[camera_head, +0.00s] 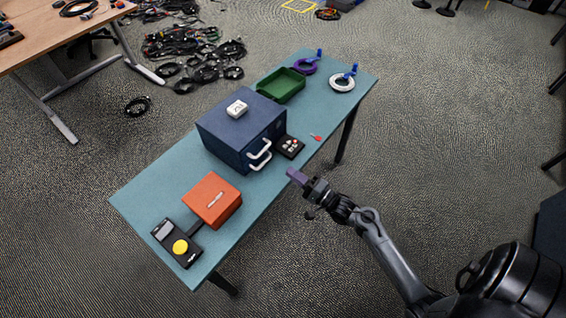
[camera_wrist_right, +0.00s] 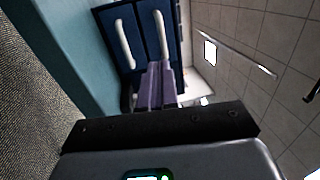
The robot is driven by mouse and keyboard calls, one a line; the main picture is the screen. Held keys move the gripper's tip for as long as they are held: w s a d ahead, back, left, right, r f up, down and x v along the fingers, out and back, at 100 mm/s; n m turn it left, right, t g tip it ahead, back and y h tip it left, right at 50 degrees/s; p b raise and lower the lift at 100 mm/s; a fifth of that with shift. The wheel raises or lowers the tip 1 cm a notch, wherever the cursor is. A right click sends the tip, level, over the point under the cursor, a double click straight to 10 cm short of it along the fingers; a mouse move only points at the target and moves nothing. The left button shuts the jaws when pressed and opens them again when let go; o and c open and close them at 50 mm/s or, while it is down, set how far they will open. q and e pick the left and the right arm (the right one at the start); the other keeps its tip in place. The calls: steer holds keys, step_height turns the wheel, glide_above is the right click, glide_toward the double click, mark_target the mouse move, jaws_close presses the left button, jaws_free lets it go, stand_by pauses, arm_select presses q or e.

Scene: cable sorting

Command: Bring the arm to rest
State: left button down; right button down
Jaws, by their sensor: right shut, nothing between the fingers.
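My right gripper (camera_head: 297,177) is just off the near long edge of the blue-green table (camera_head: 151,190), in front of the dark blue drawer box. Its purple fingers are shut with nothing between them. In the right wrist view the shut purple fingers (camera_wrist_right: 155,87) point toward the drawer box's front, apart from its white handles. My left gripper is not in view.
The blue drawer box (camera_head: 222,142) has two white handles and a small white device (camera_head: 236,109) on top. Also on the table are an orange box (camera_head: 226,210), a yellow-button device (camera_head: 177,243), a black switch box (camera_head: 289,147), a green tray (camera_head: 280,87) and cable spools (camera_head: 342,83).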

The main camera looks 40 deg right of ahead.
steer(key=shift+s+f, duration=1.1)
steer(key=shift+s, duration=1.8)
steer(key=s+a+r+n+g, duration=0.1)
steer(key=a+r+n+g, duration=0.2)
steer(key=a, duration=0.4)
steer(key=a+r+n+g, duration=0.1)
steer(key=a+n+g, duration=0.2)
steer(key=a+n, duration=0.35)
steer(key=s+n+g+h, duration=0.3)
steer(key=s+n+g, duration=0.65)
steer(key=s, duration=0.45)
step_height(320, 180, up, 38)
steer(key=m+p, duration=0.1)
steer(key=p, duration=3.7)
step_height(320, 180, down, 55)
steer(key=b, duration=5.4)
steer(key=shift+w+a, duration=0.15)
steer(key=shift+a, duration=0.1)
